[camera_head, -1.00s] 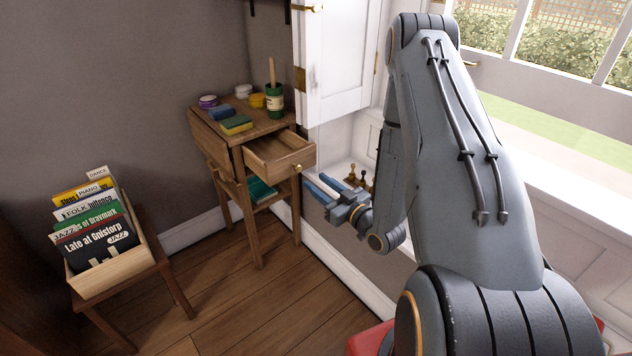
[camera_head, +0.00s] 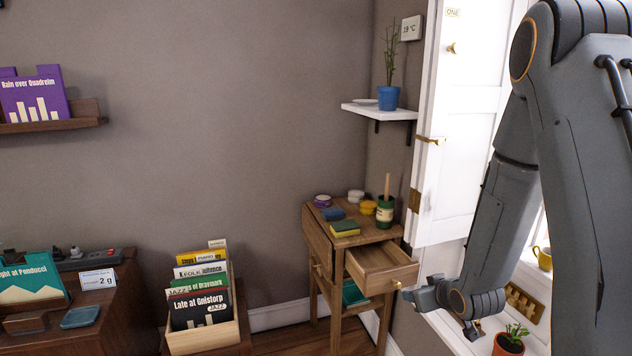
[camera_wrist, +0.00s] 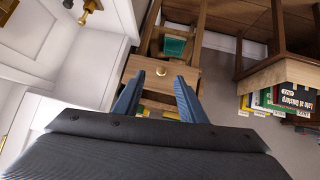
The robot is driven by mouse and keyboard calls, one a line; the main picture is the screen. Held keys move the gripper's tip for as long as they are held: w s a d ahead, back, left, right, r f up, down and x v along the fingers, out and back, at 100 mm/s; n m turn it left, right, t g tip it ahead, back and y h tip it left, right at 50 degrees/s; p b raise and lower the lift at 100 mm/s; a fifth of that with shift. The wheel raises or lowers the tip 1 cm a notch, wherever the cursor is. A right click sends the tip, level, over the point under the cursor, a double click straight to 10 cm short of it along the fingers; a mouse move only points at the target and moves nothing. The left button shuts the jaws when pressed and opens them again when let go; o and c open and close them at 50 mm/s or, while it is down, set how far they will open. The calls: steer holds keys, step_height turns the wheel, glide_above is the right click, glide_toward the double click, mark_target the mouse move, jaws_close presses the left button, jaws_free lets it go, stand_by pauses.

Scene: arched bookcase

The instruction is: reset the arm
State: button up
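My gripper (camera_wrist: 158,98) shows in the wrist view with its two blue fingers apart and nothing between them. In the head view my gripper (camera_head: 412,294) is at the lower right, just in front of the open drawer (camera_head: 378,268) of the small wooden side table (camera_head: 330,232). My arm is bent and fills the right side of the head view. The drawer front with its round brass knob shows in the wrist view (camera_wrist: 178,76), beyond the fingers. I cannot tell whether the fingers touch anything.
A record crate (camera_head: 205,338) stands left of the table. A white shutter door (camera_head: 462,140) and a potted plant (camera_head: 508,342) are near my arm at right. A wall shelf (camera_head: 378,110) hangs above the table. A cabinet (camera_head: 110,318) stands at far left.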

steer(key=s+a+r+m+g+p, duration=0.1)
steer(key=s+a+r+g, duration=0.1)
steer(key=s+r, duration=0.3)
steer(key=s+a+r+m+g+p, duration=0.1)
steer(key=s+r, duration=0.5)
steer(key=s, duration=0.8)
steer(key=s+a+r+m+g+h+p, duration=0.1)
steer(key=s+a+r+g+p, duration=0.1)
steer(key=s+a+r+g, duration=0.3)
steer(key=s+g, duration=0.2)
steer(key=s, duration=0.2)
steer(key=shift+s+a+r+p, duration=0.15)
steer(key=shift+p, duration=0.25)
